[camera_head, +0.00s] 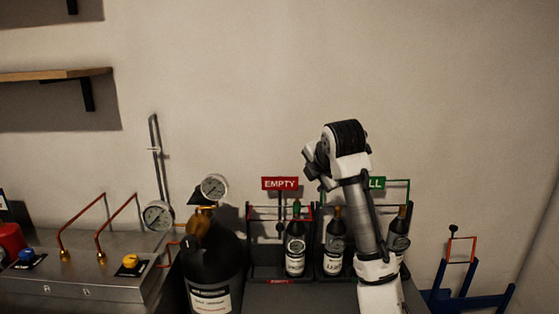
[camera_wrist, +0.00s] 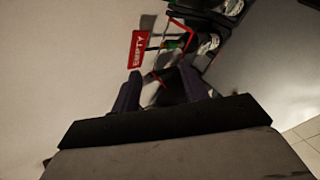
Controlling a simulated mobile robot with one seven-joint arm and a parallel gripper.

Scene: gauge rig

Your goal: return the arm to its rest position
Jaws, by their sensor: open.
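My arm stands raised in the right half of the head view, bent over at the top, in front of the rack on the right. My gripper (camera_wrist: 160,88) shows in the wrist view with its two dark fingers spread apart. Nothing is seen held between them. Beyond the fingers are the red EMPTY sign (camera_wrist: 139,49) and part of the rack with bottles. In the head view the fingers cannot be made out.
The EMPTY sign (camera_head: 280,184) tops a rack with a dark bottle (camera_head: 295,248). My arm partly covers the green sign (camera_head: 377,183). A black cylinder (camera_head: 210,265) with gauges stands left, beside a metal bench (camera_head: 85,285). A blue stand (camera_head: 465,297) is at right.

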